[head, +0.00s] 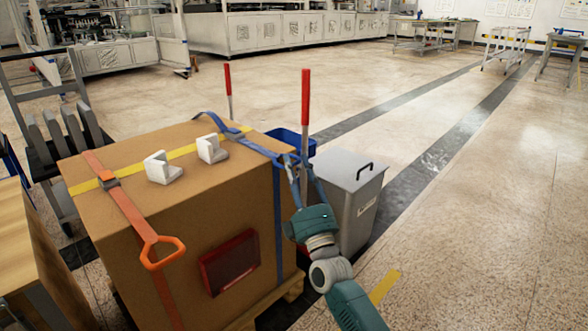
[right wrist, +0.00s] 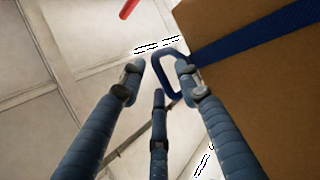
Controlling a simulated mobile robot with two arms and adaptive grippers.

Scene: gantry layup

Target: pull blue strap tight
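The blue strap (head: 260,148) runs over the top of a large cardboard box (head: 130,225) at its far right corner, through a grey buckle (head: 234,134), and down the box's right side. My right gripper (head: 293,160) is at the box's right edge, by the strap's end. In the right wrist view, the strap (right wrist: 262,33) ends in a blue loop handle (right wrist: 160,72). The fingers of my right gripper (right wrist: 158,72) stand apart, with the loop between their tips, close to the right finger. My left gripper is not in view.
An orange strap (head: 130,205) with a handle and two white corner pieces (head: 163,168) are on the box. A grey lidded bin (head: 350,185) and a blue bin (head: 290,138) stand right of it. Red-topped posts (head: 305,98) rise behind. The floor at right is clear.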

